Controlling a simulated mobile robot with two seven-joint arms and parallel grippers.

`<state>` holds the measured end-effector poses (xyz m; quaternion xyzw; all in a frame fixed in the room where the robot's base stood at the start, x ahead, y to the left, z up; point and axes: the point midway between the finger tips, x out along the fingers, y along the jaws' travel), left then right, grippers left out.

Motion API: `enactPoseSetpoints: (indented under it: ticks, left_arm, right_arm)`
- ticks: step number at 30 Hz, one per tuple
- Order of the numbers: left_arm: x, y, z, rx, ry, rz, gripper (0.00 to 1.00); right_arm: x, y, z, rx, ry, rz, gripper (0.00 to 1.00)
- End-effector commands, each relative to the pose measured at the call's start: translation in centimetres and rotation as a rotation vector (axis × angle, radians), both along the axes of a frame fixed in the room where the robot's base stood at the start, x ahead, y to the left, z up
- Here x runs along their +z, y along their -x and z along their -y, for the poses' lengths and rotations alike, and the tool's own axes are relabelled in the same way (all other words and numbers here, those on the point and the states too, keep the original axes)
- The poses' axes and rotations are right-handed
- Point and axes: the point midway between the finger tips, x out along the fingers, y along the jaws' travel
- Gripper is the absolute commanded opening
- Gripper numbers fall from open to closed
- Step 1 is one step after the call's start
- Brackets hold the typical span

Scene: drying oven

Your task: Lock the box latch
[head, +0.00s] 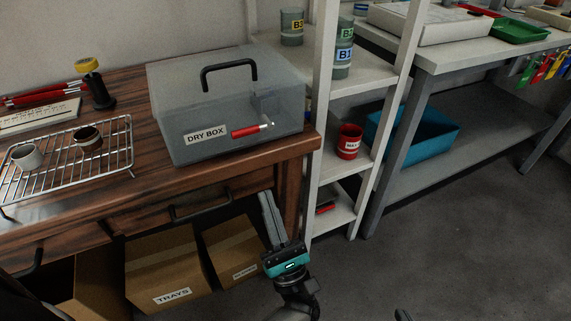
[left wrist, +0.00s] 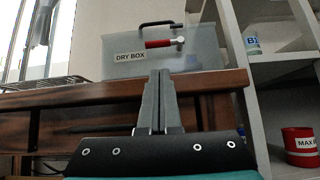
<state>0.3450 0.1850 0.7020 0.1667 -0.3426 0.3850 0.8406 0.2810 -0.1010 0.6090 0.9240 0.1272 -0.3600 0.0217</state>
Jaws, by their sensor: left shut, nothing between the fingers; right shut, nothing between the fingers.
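The dry box (head: 222,100) is a translucent grey case with a black carry handle (head: 228,72), standing on the wooden bench with its lid down. Its latch is a red lever (head: 246,132) with a metal end, lying nearly level on the front face, right of the "DRY BOX" label. It also shows in the left wrist view (left wrist: 158,44). My left gripper (head: 264,196) is shut and empty, below and in front of the bench edge, apart from the latch. Its closed fingers (left wrist: 160,78) point toward the box. Only a dark tip of my right gripper (head: 402,315) shows at the bottom edge.
The bench front edge (head: 215,170) and a drawer handle (head: 200,207) are close to my left gripper. A wire rack (head: 120,160) with cups stands left of the box. A white shelf unit (head: 330,110) rises just right. Cardboard boxes (head: 165,260) sit below.

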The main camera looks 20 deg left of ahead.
Motion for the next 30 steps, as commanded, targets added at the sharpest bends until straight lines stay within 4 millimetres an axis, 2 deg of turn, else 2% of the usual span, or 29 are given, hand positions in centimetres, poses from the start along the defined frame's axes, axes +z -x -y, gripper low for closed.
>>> enactPoseSetpoints:
  ticks: [16,30]
  left_arm:
    - [0.6,-0.2,-0.5,-0.001,0.009,0.018,0.00]
    - [5.8,-3.4,-4.4,0.000,0.006,0.019,0.00]
  right_arm:
    - [0.3,0.1,0.3,-0.003,0.009,-0.014,0.00]
    - [0.5,2.1,2.9,-0.036,0.095,-0.201,0.00]
